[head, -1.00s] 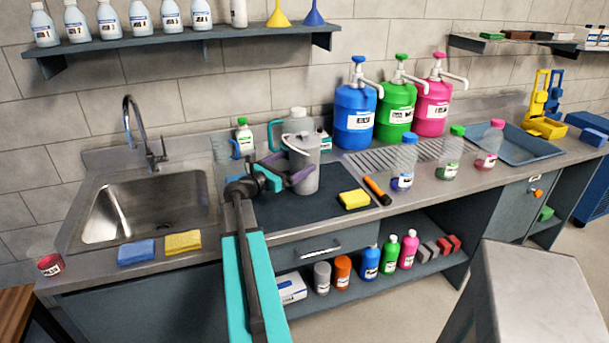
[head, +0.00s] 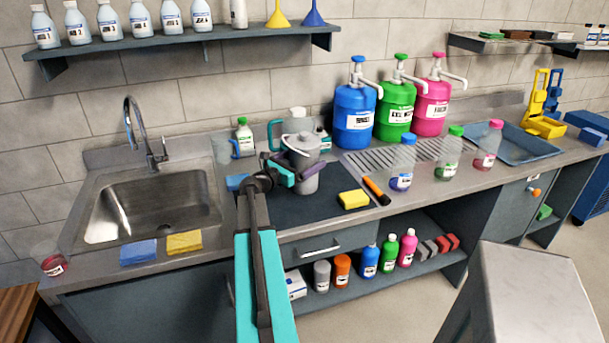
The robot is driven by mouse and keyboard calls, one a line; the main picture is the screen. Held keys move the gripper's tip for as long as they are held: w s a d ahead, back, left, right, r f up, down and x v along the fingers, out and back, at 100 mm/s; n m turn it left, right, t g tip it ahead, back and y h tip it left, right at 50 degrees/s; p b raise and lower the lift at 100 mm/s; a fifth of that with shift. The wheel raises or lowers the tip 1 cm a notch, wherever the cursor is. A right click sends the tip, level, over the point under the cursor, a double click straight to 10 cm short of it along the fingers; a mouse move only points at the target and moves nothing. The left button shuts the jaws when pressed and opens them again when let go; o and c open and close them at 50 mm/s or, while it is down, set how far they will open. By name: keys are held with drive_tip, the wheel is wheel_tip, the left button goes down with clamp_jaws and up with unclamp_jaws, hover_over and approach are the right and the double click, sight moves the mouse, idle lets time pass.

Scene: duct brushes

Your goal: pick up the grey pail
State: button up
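The grey pail (head: 306,147) stands upright on the dark mat on the counter, right of the sink. Its thin wire handle hangs at its upper front. My gripper (head: 297,163) is at the pail, with its purple fingers spread apart. One finger is at the pail's left side, and the other crosses its lower right front. The fingers look open around the pail; whether they touch it I cannot tell. Part of the pail's lower body is hidden by the gripper.
A grey jug with a teal handle (head: 275,134) stands close behind the pail. A blue sponge (head: 236,182) lies left of my gripper. A yellow sponge (head: 353,199) and an orange-and-black tool (head: 376,189) lie to the right. Pump jugs stand behind, including a blue one (head: 354,104).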

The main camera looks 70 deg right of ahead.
drive_tip(key=shift+c, duration=0.3)
drive_tip(key=c, duration=1.8)
drive_tip(key=shift+r, duration=0.2)
drive_tip(key=shift+c, duration=0.7)
drive_tip(key=shift+r, duration=0.15)
drive_tip(key=shift+r+b, duration=0.85)
drive_tip(key=shift+r, duration=8)
